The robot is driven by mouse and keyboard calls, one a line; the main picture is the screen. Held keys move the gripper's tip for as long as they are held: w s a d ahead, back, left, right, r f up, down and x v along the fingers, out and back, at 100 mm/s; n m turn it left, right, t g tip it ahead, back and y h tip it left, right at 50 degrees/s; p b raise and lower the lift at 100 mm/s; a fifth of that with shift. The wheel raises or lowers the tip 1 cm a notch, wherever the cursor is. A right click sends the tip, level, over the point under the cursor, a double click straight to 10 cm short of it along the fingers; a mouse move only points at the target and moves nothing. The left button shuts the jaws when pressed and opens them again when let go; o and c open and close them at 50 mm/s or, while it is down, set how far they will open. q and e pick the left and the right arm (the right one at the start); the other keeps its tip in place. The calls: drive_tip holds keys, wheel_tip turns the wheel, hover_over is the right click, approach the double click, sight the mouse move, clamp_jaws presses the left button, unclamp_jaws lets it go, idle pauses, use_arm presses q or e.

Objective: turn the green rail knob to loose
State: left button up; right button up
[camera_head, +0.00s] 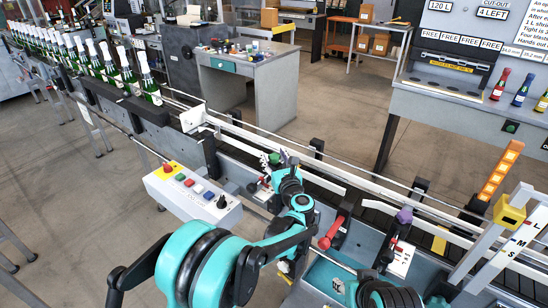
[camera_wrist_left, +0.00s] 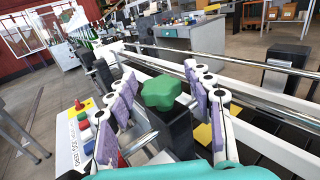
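The green rail knob (camera_wrist_left: 160,92) is a lobed knob on a dark post beside the conveyor rail. In the left wrist view it sits between the two purple-padded fingers of my left gripper (camera_wrist_left: 165,108). The fingers are spread, with a visible gap on both sides of the knob. In the head view my left gripper (camera_head: 280,168) is over the rail, and the green knob (camera_head: 274,158) shows only partly beside it. Any pointer or scale by the knob cannot be read. My right gripper is not seen; only part of the right arm shows at the bottom of the head view.
A control box (camera_head: 192,190) with coloured buttons stands left of my left gripper. A red handle (camera_head: 332,232) and a purple knob (camera_head: 404,214) are to the right along the conveyor. Green bottles (camera_head: 148,80) line up at the upper left. An orange-lit post (camera_head: 500,170) stands at the right.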

use_arm(q)
drive_tip(key=c, duration=0.9)
drive_tip(key=shift+d+n+y, duration=0.1)
drive_tip(key=shift+n+y, duration=0.2)
drive_tip(key=shift+y, duration=0.1)
drive_tip(key=shift+n+g+y, duration=0.6)
drive_tip(key=shift+y, duration=0.3)
drive_tip(key=o, duration=1.2)
